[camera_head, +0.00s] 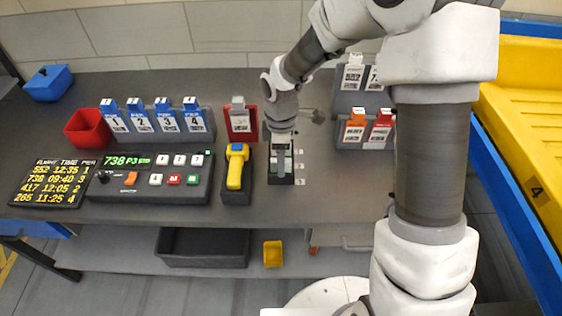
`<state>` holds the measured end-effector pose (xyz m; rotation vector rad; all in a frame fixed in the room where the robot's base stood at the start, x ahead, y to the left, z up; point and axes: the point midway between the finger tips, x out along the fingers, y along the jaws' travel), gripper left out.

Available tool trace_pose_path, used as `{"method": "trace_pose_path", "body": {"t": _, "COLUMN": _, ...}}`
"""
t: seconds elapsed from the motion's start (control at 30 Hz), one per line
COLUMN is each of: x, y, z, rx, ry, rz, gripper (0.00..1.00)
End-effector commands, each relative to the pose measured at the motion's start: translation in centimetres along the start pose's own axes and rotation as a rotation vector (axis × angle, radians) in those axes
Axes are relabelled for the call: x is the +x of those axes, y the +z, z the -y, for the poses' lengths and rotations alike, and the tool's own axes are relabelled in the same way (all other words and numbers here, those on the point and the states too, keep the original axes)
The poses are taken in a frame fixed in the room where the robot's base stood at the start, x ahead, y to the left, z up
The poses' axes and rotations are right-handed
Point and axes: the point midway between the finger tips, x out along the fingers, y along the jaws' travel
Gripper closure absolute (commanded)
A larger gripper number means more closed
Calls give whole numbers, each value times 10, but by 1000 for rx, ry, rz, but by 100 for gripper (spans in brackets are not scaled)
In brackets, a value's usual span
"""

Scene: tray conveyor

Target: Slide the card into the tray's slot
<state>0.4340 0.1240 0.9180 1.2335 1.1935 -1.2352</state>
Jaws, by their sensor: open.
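My gripper (281,165) points down over a small dark holder (286,181) with a bit of green and white in it, on the grey bench. The jaws are open; the fingertips are small and partly hidden, and I cannot tell whether anything lies between them. Cards stand upright in racks: several blue-topped ones (139,117) numbered 1 to 4, a grey one (239,118) in a red holder, and white, orange and red-topped ones at right. A yellow tray (520,95) marked 4 lies on the conveyor at far right. I cannot make out its slot.
A yellow scanner (236,167) sits in a dark cradle left of my gripper. A button console (150,180) reads 738 P3 beside a flight board (55,183). A red bin (88,128) and blue box (48,83) stand at left. A blue conveyor rail (513,210) edges the right side.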

Motion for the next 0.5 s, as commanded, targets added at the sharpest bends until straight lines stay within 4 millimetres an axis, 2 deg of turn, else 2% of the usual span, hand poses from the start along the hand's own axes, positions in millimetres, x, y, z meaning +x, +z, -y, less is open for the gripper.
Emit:
{"method": "trace_pose_path", "body": {"t": 0.13, "x": 8, "y": 0, "z": 0, "rx": -1, "ry": 1, "rz": 0, "gripper": 43}}
{"method": "trace_pose_path", "body": {"t": 0.4, "x": 8, "y": 0, "z": 0, "rx": 0, "ry": 1, "rz": 0, "gripper": 43}}
{"method": "trace_pose_path", "body": {"t": 0.5, "x": 8, "y": 0, "z": 0, "rx": 0, "ry": 1, "rz": 0, "gripper": 60}}
